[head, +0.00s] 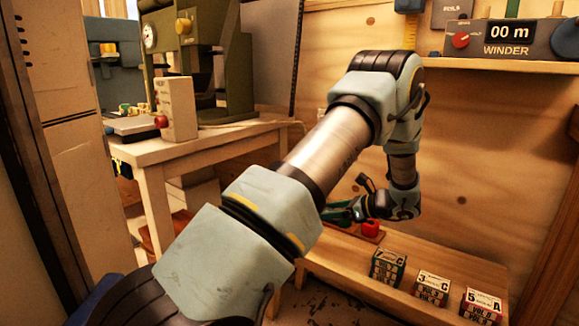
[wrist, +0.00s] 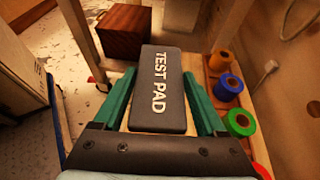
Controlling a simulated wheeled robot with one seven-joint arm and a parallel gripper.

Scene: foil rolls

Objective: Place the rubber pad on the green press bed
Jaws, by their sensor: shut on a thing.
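My gripper (wrist: 160,88) has its green fingers on both long sides of the rubber pad (wrist: 159,92), a dark slab marked TEST PAD. In the head view my gripper (head: 340,211) is low over the wooden bench at the back wall, and the pad is hard to make out there. The olive green press (head: 203,60) stands on the pale table at the upper left, well away from my gripper. Its bed is largely hidden behind a beige control box with a red button.
The pale table (head: 200,143) has a beige control box (head: 176,108) at its front. The low bench (head: 340,258) holds several label boxes (head: 388,268). Coloured rolls (wrist: 228,87) stand to the right of my gripper. A reddish-brown block (wrist: 125,32) lies beyond the pad.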

